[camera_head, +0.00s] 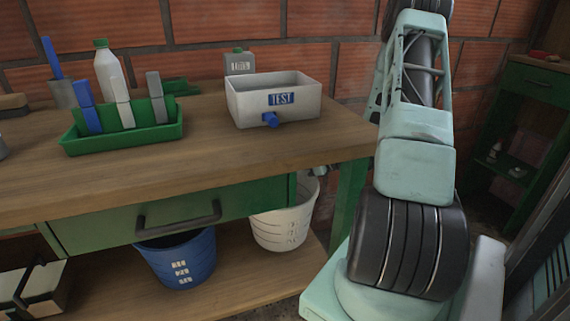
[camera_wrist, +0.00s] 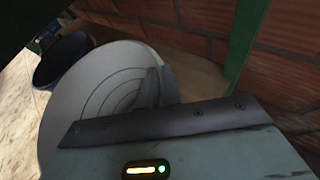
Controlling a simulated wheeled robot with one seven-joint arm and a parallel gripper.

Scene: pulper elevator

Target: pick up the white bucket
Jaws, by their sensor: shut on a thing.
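The white bucket (camera_head: 282,226) is under the workbench, at or just above the lower shelf, with its upper left part hidden behind the drawer. In the wrist view the bucket (camera_wrist: 95,95) fills the left middle, and I look into its empty, ringed inside. My gripper (camera_wrist: 158,82) is shut on the bucket's right side, at the rim. In the head view only a small part of my gripper (camera_head: 319,171) shows by the bucket's upper right rim, beside the green bench leg. I cannot tell whether the bucket touches the shelf.
A blue bucket (camera_head: 180,258) stands left of the white one on the lower shelf (camera_head: 235,291). The green drawer (camera_head: 100,231) hangs above. A green bench leg (camera_head: 349,205) and brick wall (camera_wrist: 290,65) are close to my gripper.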

